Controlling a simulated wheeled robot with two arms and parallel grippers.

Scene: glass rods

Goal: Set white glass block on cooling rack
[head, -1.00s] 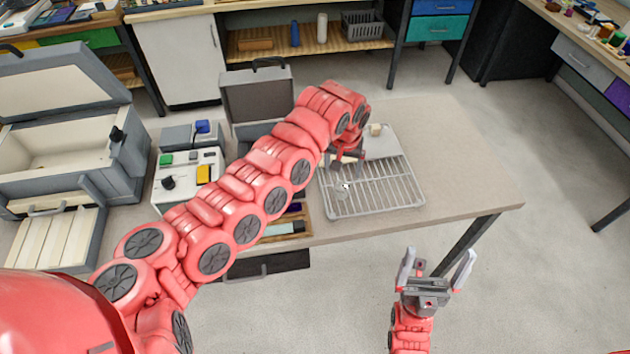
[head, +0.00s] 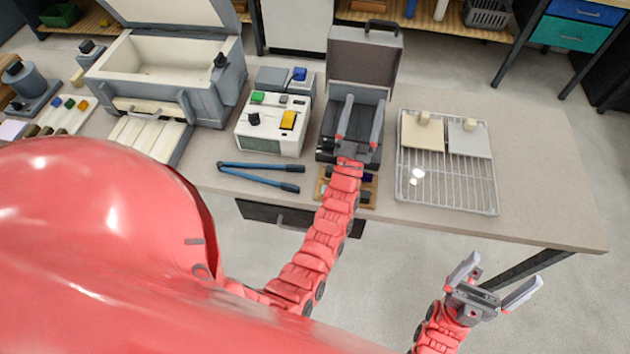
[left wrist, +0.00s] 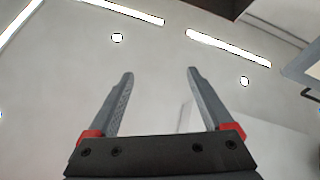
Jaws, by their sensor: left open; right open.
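The cooling rack (head: 455,206) is a silver wire grid on the right part of the table. A cream square slab (head: 415,135) with a small block on top lies at its back left. A light grey square slab (head: 478,144) with a similar small block lies beside it. A bright white shiny spot (head: 417,176) shows on the rack; I cannot tell whether it is glass or glare. My left gripper (head: 361,115) is open and empty in front of the grey case; it also shows in the left wrist view (left wrist: 160,75), facing the ceiling lights. My right gripper (head: 494,279) is open and empty, low before the table.
An open grey case (head: 365,62) stands left of the rack. A wooden tray (head: 367,190) with coloured bars is partly behind my left arm. A control box (head: 272,125), blue-handled tongs (head: 260,177) and an open kiln-like box (head: 165,55) stand further left. The table's right end is clear.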

